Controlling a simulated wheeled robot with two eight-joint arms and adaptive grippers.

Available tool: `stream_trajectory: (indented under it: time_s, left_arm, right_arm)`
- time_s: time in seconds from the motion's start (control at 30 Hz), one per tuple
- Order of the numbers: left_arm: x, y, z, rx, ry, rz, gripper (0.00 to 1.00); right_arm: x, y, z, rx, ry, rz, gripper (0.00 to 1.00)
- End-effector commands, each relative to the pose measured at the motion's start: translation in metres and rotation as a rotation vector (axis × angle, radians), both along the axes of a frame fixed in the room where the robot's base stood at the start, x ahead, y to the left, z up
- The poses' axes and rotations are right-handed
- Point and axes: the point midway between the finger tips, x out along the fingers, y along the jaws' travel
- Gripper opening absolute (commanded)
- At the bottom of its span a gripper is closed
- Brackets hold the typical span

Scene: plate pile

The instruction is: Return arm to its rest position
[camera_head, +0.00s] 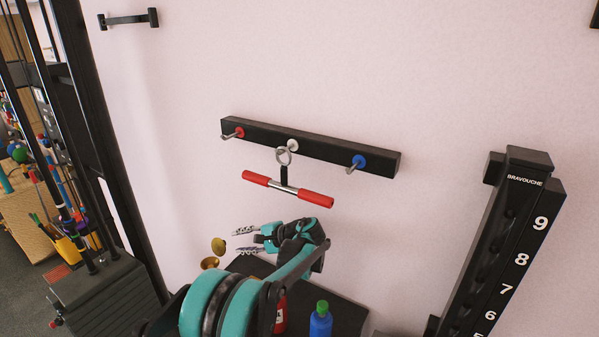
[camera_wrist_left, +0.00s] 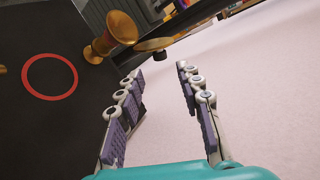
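My left arm comes in from the bottom of the head view, teal and black. Its gripper (camera_head: 240,242) is left of the arm's wrist, in front of the pink wall and above a dark surface. The left wrist view shows the two fingers (camera_wrist_left: 160,105) spread apart with nothing between them, so it is open and empty. A red-handled bar (camera_head: 287,189) hangs from the middle hook of a black wall rack (camera_head: 310,147), above and to the right of the gripper. My right gripper is in neither view.
A gold cup-shaped object (camera_head: 210,263) stands near the fingers; it also shows in the left wrist view (camera_wrist_left: 122,27). A blue bottle (camera_head: 321,322) and a red one (camera_head: 281,312) stand below the wrist. A red ring (camera_wrist_left: 50,77) marks the dark surface. A numbered black stand (camera_head: 505,260) is at right.

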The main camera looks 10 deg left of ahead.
Motion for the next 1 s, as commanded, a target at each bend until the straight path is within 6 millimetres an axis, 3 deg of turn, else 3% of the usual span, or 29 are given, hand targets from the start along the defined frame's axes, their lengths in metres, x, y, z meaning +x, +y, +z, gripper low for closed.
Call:
stream_trajectory:
  time_s: [0.17,0.5,0.8,1.0]
  left_arm:
    - [-0.027,0.002,0.019,-0.112,-0.040,-0.011,0.36]
    - [-0.142,-0.020,0.045,-0.537,-0.221,-0.008,0.36]
    - [-0.253,-0.064,0.032,-0.919,-0.418,0.060,0.36]
    - [-0.309,-0.095,0.011,-1.140,-0.546,0.125,0.36]
  right_arm:
    - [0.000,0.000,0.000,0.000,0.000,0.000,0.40]
    - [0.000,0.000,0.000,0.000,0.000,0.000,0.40]
    - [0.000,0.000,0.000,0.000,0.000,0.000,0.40]
    - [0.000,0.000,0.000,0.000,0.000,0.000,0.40]
